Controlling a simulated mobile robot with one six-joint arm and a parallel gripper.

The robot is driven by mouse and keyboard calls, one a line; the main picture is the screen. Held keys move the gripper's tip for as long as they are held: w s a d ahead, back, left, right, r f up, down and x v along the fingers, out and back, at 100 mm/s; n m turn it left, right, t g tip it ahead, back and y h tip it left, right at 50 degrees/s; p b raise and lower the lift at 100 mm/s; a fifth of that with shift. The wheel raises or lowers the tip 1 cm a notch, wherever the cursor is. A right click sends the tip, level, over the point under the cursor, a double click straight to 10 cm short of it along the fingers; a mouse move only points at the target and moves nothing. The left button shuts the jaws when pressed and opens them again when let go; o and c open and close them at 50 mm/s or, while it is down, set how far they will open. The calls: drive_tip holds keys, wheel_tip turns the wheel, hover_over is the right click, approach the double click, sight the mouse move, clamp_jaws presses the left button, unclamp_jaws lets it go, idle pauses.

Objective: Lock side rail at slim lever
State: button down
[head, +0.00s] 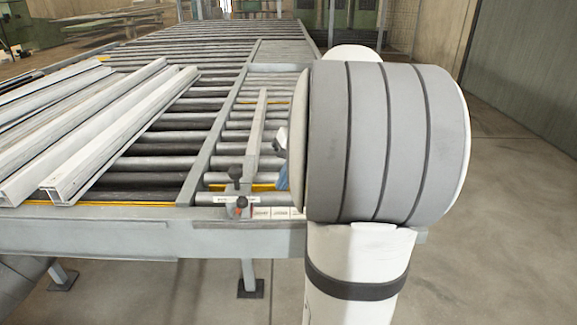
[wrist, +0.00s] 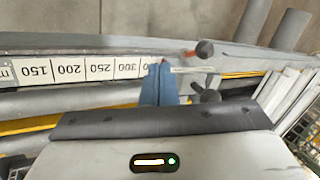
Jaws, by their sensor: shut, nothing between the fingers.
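The side rail (head: 257,130) is a long grey bar lying lengthwise over the rollers in the right lane. I cannot tell which is the slim lever. In the wrist view a dark knob (wrist: 205,49) with a reddish part beside it is just beyond my fingertips, and a second dark knob (wrist: 210,96) is to their right. My gripper (wrist: 163,66) has blue fingers, shut and empty, close to the scale strip. In the head view my arm hides most of it.
A printed scale strip (wrist: 75,71) runs along the bench's front edge. Pale metal profiles (head: 120,125) lie across the rollers at the left. Rollers (head: 165,152) lie bare between them and the right lane. Open floor (head: 510,250) is at the right.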

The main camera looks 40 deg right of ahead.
drive_tip(key=w+a+f+p, duration=0.1)
drive_tip(key=w+a+f, duration=0.1)
drive_tip(key=a, duration=0.3)
drive_tip(key=shift+w+a+f, duration=0.2)
drive_tip(key=shift+a+f, duration=0.05)
drive_tip(key=shift+f, duration=0.4)
